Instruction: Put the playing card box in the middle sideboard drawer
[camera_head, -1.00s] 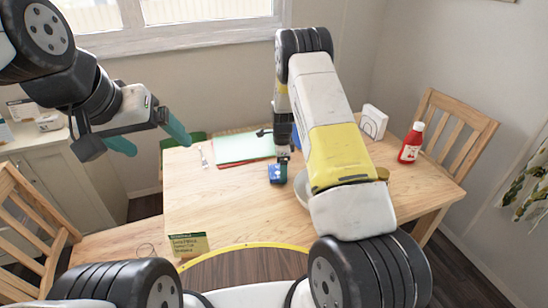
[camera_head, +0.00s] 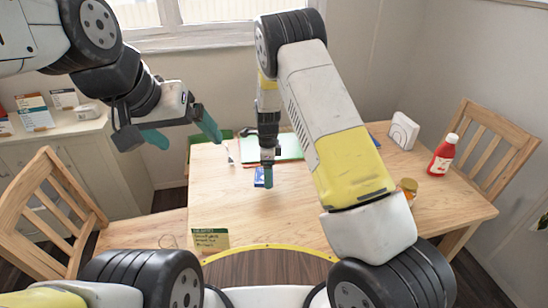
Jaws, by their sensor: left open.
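The playing card box (camera_head: 259,177), small and blue, is at the fingers of my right gripper (camera_head: 268,177) over the left part of the table. One finger covers part of it, and the gripper appears shut on it. Whether the box touches the tabletop is unclear. My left gripper (camera_head: 181,132) is open and empty, raised in front of the window wall between sideboard and table. The pale sideboard (camera_head: 72,132) stands at the left. Its front is partly hidden by a chair, and I cannot make out the middle drawer.
The wooden table (camera_head: 320,218) holds a green-labelled box (camera_head: 210,238), a folder (camera_head: 287,147), a red bottle (camera_head: 442,156), a jar (camera_head: 408,187) and a white holder (camera_head: 403,131). A chair (camera_head: 45,215) stands before the sideboard; another (camera_head: 490,150) is at right. Boxes (camera_head: 34,112) stand on the sideboard.

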